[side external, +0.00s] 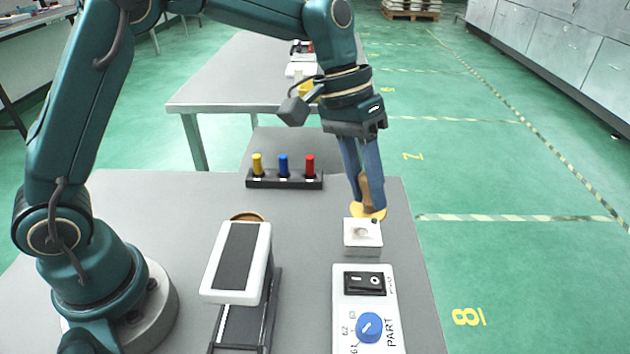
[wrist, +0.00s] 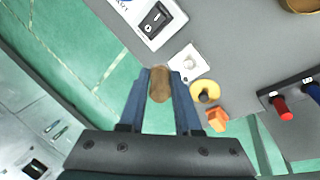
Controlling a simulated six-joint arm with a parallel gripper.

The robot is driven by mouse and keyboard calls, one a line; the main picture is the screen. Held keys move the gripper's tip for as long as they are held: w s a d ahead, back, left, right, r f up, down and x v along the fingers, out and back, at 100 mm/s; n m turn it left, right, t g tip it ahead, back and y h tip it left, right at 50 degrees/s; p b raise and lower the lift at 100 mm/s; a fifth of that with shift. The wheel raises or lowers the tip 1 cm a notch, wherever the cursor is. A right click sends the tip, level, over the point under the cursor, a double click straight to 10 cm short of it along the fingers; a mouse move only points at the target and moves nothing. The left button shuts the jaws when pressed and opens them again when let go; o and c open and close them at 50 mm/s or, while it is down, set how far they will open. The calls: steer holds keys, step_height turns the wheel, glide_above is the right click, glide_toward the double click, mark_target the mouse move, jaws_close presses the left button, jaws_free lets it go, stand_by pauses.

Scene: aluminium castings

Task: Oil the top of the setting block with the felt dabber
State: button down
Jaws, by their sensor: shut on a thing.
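My gripper (side external: 362,190) is shut on a brown, rounded felt dabber (side external: 365,188), which points down between the blue fingers. In the wrist view the dabber (wrist: 160,85) sits between the fingertips (wrist: 160,78). A small white block (side external: 362,248), which looks like the setting block, stands just in front of the dabber near the table's right edge. Its top has a round, greyish spot; the wrist view shows this block (wrist: 186,63) right of the fingertips. The dabber looks apart from it. A yellow round dish (wrist: 205,91) with a dark centre lies beside the block, partly hidden in the side view.
An orange block (wrist: 216,119) lies by the dish. A switch panel with a blue knob (side external: 369,327) lies in front of the white block. A black-topped white device (side external: 236,262) stands to its left. A rack (side external: 283,180) holds yellow, blue and red pegs at the back.

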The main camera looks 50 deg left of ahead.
steer(key=shift+w+d, duration=0.15)
steer(key=shift+d, duration=0.05)
steer(key=shift+f, duration=3.2)
steer(key=shift+w+a+f, duration=0.45)
steer(key=shift+w+f, duration=0.05)
steer(key=shift+f, duration=0.2)
steer(key=shift+w+a+f, duration=0.3)
steer(key=shift+w+a, duration=0.45)
steer(key=shift+a, duration=0.05)
steer(key=shift+w+a+r, duration=0.35)
steer(key=shift+w+a, duration=0.25)
steer(key=shift+w+a+f, duration=0.2)
steer(key=shift+w+a, duration=0.3)
steer(key=shift+s+d, duration=0.9)
steer(key=shift+s+d+f, duration=0.1)
steer(key=shift+s+d, duration=1.25)
steer(key=shift+d, duration=0.05)
steer(key=shift+s, duration=0.25)
steer(key=shift+a, duration=0.6)
steer(key=shift+w+a, duration=2.15)
steer(key=shift+w, duration=0.05)
steer(key=shift+s+d+r, duration=0.2)
steer(key=shift+s+d, duration=2.2)
steer(key=shift+s, duration=0.05)
steer(key=shift+r, duration=3.95)
